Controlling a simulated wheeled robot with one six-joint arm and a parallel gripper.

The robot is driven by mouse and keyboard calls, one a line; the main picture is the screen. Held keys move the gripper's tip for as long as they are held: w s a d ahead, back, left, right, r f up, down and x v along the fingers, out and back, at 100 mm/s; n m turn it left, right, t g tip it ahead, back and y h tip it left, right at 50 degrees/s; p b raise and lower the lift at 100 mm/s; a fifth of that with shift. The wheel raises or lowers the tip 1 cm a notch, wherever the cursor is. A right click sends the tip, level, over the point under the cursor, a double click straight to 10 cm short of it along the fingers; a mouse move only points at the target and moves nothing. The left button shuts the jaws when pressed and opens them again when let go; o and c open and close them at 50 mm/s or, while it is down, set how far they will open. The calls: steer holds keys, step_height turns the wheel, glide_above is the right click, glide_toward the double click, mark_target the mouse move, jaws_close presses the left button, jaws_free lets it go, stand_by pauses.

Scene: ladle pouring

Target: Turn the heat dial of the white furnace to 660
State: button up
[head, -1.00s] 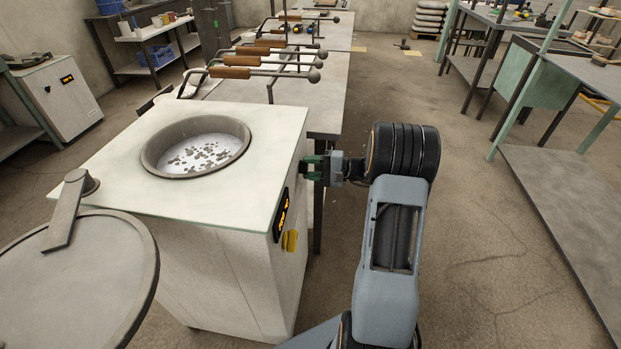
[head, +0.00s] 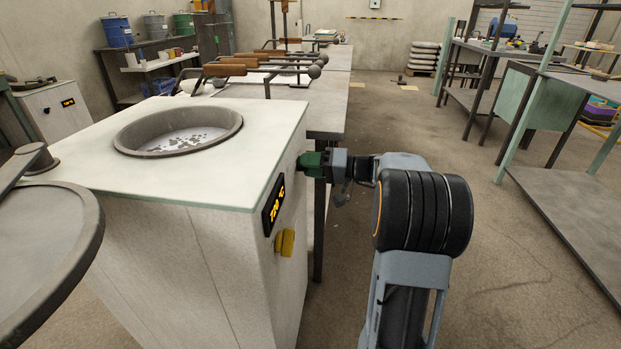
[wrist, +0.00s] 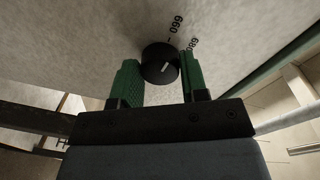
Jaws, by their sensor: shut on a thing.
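The white furnace (head: 210,255) stands at left centre in the head view, with molten metal in its round crucible opening (head: 180,132). Its side display (head: 273,204) seems to read 720 °C. My gripper (head: 303,163) is at the furnace's right side, near the top edge. In the wrist view my gripper's green fingers (wrist: 163,82) are shut on the black heat dial (wrist: 158,58), one on each side. The dial's white mark points up and right, seemingly between the printed 660 and 680; its exact setting is hard to tell. The dial is hidden in the head view.
A round lid (head: 45,240) is at left. Ladles (head: 265,68) with wooden handles rest on the table (head: 320,110) behind. Floor to the right is clear up to a workbench (head: 570,200).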

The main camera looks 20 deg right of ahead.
steer(key=shift+n+b, duration=0.5)
steer(key=shift+b, duration=0.2)
steer(key=o, duration=0.9)
steer(key=p+v, duration=0.3)
steer(key=v, duration=1)
steer(key=shift+s+d+f+p, duration=0.15)
steer(key=shift+s+d+p, duration=0.15)
steer(key=shift+p, duration=0.05)
steer(key=shift+a, duration=0.1)
